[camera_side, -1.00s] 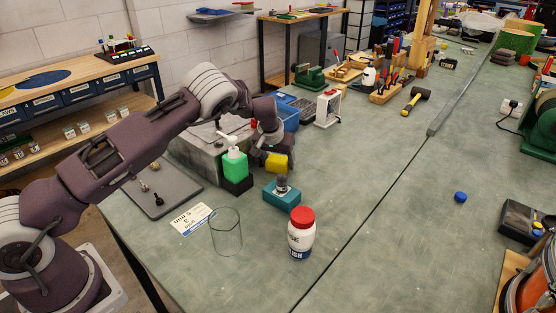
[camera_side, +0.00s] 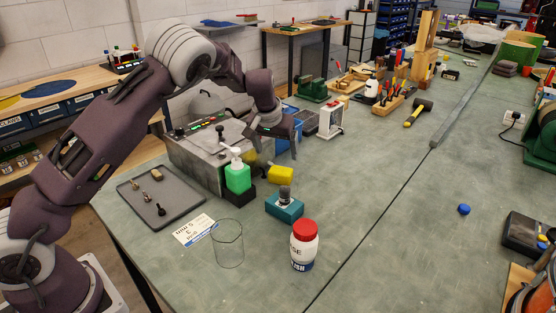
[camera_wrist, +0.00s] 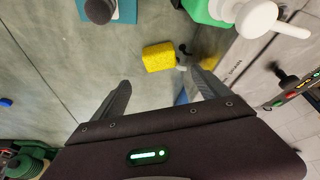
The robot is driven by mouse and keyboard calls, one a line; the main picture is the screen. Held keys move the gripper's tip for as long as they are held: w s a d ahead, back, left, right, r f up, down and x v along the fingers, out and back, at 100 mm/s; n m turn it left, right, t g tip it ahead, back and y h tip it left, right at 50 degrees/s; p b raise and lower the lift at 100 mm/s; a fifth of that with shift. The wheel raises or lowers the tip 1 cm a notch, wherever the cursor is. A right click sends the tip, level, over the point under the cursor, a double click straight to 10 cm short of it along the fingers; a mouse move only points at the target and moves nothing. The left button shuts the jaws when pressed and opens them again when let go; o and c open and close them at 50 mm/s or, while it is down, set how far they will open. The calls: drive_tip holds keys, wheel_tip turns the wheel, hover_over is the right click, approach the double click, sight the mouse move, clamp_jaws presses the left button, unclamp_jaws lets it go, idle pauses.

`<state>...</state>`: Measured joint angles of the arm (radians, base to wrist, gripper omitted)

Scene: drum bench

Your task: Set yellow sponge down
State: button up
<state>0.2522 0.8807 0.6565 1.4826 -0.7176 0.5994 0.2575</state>
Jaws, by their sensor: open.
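The yellow sponge (camera_side: 281,174) lies on the green-grey bench, behind the teal block (camera_side: 285,207) and right of the green pump bottle (camera_side: 237,178). My gripper (camera_side: 275,130) is above the sponge and apart from it. In the wrist view my gripper (camera_wrist: 160,92) is open with nothing between its fingers, and the sponge (camera_wrist: 158,57) shows whole beyond the fingertips. A small dark fitting (camera_wrist: 183,49) is close to the sponge's side; whether they touch is unclear.
A grey metal machine (camera_side: 195,160) stands left of the sponge. A glass beaker (camera_side: 228,245) and a red-lidded jar (camera_side: 303,245) stand in front. A white-framed device (camera_side: 331,117) is behind. The bench to the right is mostly clear around a blue cap (camera_side: 464,209).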

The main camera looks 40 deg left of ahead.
drive_tip(key=s+d+r+m+h, duration=0.15)
drive_tip(key=s+d+r, duration=0.25)
drive_tip(key=s+r, duration=0.65)
drive_tip(key=s+d+r+h, duration=0.2)
drive_tip(key=s+d+r, duration=0.2)
drive_tip(key=s+r, duration=0.65)
drive_tip(key=s+d+f+m+t+y, duration=0.1)
drive_tip(key=s+f+m, duration=0.2)
drive_tip(key=s, duration=1.8)
drive_tip(key=shift+s+d+f+y, duration=0.2)
drive_tip(key=shift+f+y, duration=0.15)
drive_tip(key=shift+f, duration=0.1)
